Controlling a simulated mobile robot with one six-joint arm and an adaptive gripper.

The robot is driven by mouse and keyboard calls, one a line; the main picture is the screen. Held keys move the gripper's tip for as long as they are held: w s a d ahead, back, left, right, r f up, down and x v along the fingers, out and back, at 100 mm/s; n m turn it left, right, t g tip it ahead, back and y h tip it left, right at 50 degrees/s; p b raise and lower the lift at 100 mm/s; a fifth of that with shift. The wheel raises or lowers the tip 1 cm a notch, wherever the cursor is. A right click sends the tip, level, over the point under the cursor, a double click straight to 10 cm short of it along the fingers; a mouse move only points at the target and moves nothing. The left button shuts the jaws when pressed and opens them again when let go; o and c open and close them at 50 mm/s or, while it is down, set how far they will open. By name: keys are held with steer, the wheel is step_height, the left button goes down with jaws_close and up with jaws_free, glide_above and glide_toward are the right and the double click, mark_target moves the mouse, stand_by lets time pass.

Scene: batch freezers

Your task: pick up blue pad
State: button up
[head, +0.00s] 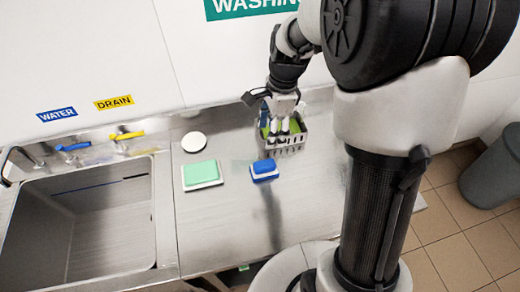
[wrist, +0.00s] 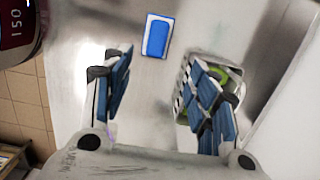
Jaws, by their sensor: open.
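The blue pad (head: 264,167) lies flat on the steel counter, blue on top with a white layer below. It also shows in the wrist view (wrist: 157,37), top centre, beyond my fingertips and apart from them. My gripper (head: 281,122) is open and empty, above the counter and behind the pad, in front of or over a grey basket. In the wrist view, my gripper's (wrist: 165,85) blue-padded fingers stand apart with bare counter between them. The right finger overlaps the basket in that view.
The grey basket (head: 290,147) holds something green and stands close behind the pad, to its right. A green pad (head: 201,173) lies to the left on the counter. A white disc (head: 194,142) is behind it. A sink (head: 80,225) is at far left. The counter's front is clear.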

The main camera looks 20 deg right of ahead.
mark_target(265, 164)
steer(key=f+b, duration=0.1)
steer(key=f, duration=0.4)
steer(key=a+f+b, duration=0.1)
steer(key=f+b, duration=0.1)
steer(key=f, duration=0.3)
steer(key=a+f+b, duration=0.1)
steer(key=f+b, duration=0.1)
steer(key=f, duration=0.3)
steer(key=shift+s+f, duration=0.25)
steer(key=shift+f, duration=0.15)
steer(key=shift+r, duration=0.1)
steer(key=shift+c, duration=0.4)
steer(key=c, duration=1.1)
